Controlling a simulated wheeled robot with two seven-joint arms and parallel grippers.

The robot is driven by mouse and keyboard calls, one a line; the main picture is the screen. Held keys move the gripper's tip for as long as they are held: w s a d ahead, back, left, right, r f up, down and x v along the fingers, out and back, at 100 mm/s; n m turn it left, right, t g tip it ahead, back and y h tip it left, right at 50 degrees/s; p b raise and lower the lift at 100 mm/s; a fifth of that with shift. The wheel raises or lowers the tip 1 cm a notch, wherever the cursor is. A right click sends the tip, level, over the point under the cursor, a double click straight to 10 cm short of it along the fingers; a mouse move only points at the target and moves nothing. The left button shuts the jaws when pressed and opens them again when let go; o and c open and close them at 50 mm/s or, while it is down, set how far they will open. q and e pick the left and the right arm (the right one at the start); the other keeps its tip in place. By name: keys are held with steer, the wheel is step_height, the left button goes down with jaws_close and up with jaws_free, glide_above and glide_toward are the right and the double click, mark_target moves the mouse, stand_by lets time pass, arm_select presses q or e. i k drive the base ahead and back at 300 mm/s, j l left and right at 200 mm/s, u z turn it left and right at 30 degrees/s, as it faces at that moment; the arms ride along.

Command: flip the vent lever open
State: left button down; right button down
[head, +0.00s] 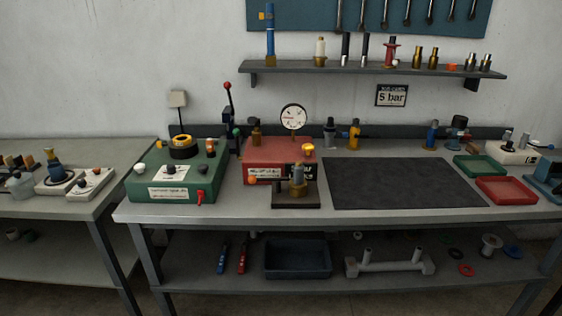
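No lever is marked as the vent lever, and I cannot tell which one it is. A small red lever (200,196) hangs at the front right of the green box (140,191). A tall black lever with a red ball knob (227,86) stands upright behind that box. A small stand (296,203) in front of the red box (253,150) carries a metal fitting (298,181) and a side arm with an orange ball (252,180). A round white gauge (293,118) rises from the red box. Neither of my grippers shows.
A dark mat (405,182) covers the bench's middle right and is clear. A green tray (478,167) and a red tray (506,190) lie right of it. A wall shelf (380,70) holds several fittings. A second bench (70,209) stands at left.

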mark_target(237, 132)
steer(key=i+j+z, duration=0.15)
steer(key=j+z, duration=0.25)
steer(key=j, duration=0.35)
steer(key=i+j+z, duration=0.1)
steer(key=j+z, duration=0.25)
steer(key=j, duration=0.45)
